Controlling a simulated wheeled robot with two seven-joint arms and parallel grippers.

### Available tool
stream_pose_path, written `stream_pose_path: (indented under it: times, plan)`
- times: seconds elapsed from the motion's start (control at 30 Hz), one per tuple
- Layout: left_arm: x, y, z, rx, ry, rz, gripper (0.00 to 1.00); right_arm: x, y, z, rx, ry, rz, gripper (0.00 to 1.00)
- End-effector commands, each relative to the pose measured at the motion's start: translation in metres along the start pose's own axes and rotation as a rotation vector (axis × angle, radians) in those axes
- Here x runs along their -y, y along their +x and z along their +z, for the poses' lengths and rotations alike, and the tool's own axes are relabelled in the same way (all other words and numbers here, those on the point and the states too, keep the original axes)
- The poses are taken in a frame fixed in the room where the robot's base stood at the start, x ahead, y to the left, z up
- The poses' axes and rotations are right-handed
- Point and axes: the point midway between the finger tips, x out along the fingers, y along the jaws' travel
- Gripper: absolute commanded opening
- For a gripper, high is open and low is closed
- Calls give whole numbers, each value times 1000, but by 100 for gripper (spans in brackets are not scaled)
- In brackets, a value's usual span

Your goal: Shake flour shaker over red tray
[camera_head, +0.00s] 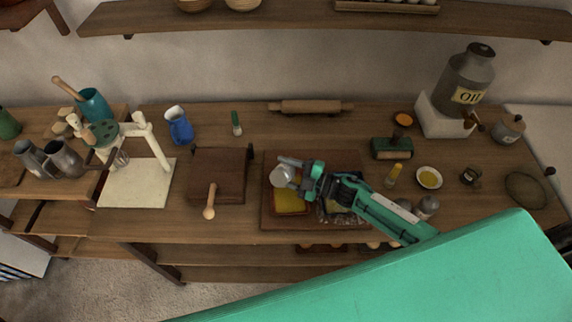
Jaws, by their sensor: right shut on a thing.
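The red tray (274,207) lies on a brown wooden board at the middle of the counter, with a yellow slab inside it. My right gripper (292,172) comes in from the right and is shut on the pale grey flour shaker (281,177). The shaker is over the back part of the tray and hides some of it. It looks tilted, but its exact angle and height are hard to tell. My left gripper is not in view.
The wooden board (270,165) also bears a second item, partly hidden under my right arm. A rolling pin (310,107) lies behind. A dark wooden box (218,176) and a wooden spoon (210,205) are left.

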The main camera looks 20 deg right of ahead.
Motion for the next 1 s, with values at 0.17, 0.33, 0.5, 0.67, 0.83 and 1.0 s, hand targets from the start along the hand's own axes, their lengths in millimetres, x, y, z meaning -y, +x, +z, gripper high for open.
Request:
stream_pose_path:
  times: [0.17, 0.33, 0.5, 0.67, 0.83, 1.0]
  plan:
    - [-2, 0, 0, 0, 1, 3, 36, 0, 0, 0, -1, 5, 0, 25]
    - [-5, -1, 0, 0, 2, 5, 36, 1, 0, -2, -1, 4, 0, 25]
    - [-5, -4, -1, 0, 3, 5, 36, 6, 0, -10, -1, 3, 0, 25]
    - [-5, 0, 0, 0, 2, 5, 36, 2, 0, -1, 0, 0, 0, 25]
    - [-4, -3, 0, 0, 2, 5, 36, 3, -3, -6, -1, 4, -1, 25]
    - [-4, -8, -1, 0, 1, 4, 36, 10, -10, -18, -1, 3, 0, 25]
